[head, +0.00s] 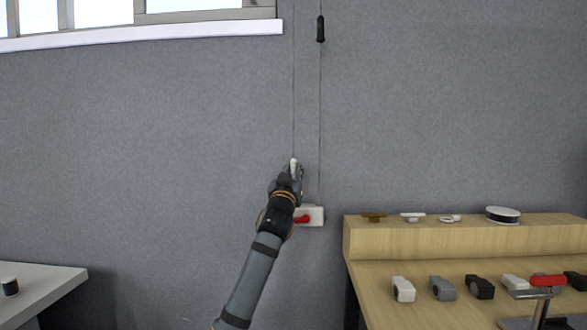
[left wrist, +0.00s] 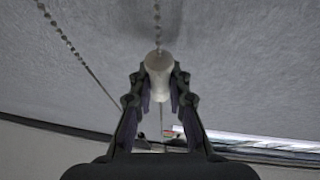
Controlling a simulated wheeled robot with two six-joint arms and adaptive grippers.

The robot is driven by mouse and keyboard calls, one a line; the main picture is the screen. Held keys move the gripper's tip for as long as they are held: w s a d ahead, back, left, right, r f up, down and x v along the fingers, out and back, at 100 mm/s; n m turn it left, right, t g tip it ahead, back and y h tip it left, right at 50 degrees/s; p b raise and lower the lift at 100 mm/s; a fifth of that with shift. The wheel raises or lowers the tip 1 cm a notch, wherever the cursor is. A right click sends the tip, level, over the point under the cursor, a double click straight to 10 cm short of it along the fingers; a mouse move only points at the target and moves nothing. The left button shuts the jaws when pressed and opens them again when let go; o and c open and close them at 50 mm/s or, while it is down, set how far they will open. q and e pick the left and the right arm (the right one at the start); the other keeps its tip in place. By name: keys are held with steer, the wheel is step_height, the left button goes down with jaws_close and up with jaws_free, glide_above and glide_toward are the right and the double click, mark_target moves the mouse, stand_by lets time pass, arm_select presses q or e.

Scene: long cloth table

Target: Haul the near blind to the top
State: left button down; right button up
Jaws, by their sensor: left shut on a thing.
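Two thin cords (head: 320,110) hang down the grey wall right of the window. A small black pull (head: 320,29) sits high on the right cord. A white pull (head: 294,165) is on the left cord, and my left gripper (head: 296,172) is shut on it. In the left wrist view the white pull (left wrist: 159,70) stands between the two fingers, with a beaded cord (left wrist: 157,22) running from it. A white wall box (head: 316,216) with a red lever (head: 302,218) is just below the gripper, partly hidden by my arm. The blind itself is not clearly seen. My right gripper is out of view.
A window with a white sill (head: 140,33) is at the upper left. A wooden bench (head: 440,240) at the right holds several small fittings and a spool (head: 503,215). A pale table (head: 40,290) is at the lower left.

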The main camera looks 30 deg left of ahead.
arm_select(q)
steer(key=shift+w+f, duration=0.1)
steer(key=shift+f, duration=0.85)
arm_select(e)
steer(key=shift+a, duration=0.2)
arm_select(q)
steer(key=c, duration=1.5)
jaws_free()
steer(key=shift+c, duration=0.2)
steer(key=shift+r, duration=0.15)
steer(key=v, duration=1.2)
